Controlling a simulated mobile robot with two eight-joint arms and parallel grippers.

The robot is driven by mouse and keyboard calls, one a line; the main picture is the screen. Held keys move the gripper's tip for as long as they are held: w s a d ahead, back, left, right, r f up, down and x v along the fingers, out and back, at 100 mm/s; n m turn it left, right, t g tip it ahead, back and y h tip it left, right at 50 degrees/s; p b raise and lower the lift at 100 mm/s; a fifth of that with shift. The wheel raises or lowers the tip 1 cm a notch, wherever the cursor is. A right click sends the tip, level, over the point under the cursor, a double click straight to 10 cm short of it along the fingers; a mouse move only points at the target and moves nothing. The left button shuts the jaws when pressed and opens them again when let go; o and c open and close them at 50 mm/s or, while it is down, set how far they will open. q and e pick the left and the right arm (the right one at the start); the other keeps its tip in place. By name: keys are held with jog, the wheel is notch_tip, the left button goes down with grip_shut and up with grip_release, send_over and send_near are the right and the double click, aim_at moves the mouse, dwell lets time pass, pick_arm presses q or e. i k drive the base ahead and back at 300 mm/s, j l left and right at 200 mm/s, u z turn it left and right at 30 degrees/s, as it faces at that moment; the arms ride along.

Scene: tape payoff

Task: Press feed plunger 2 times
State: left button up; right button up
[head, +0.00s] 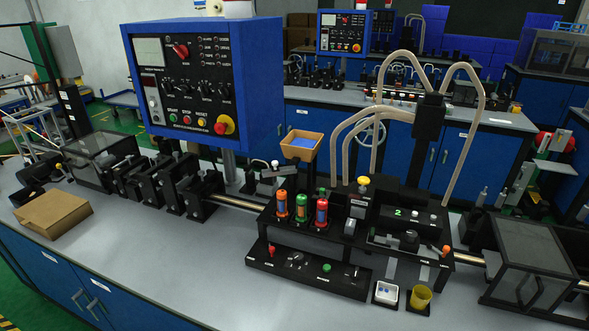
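A yellow mushroom-shaped knob (363,181) stands on top of a grey post (359,203) in the middle of the black bench fixture. It looks like a plunger, but its label is too small to read. To its right, a black box (405,220) carries a green digit 2 and small pale buttons. Neither of my grippers shows in the head view, and nothing touches the yellow knob.
Orange, green and red-capped cylinders (301,207) stand left of the knob. A low control panel (308,270), white dish (386,291) and yellow cup (420,297) sit in front. Pale hoses (468,150) arch behind. A cardboard box (53,213) lies left; the bench's front-left is clear.

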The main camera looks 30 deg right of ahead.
aim_at(363, 182)
jog(key=z, duration=1.55)
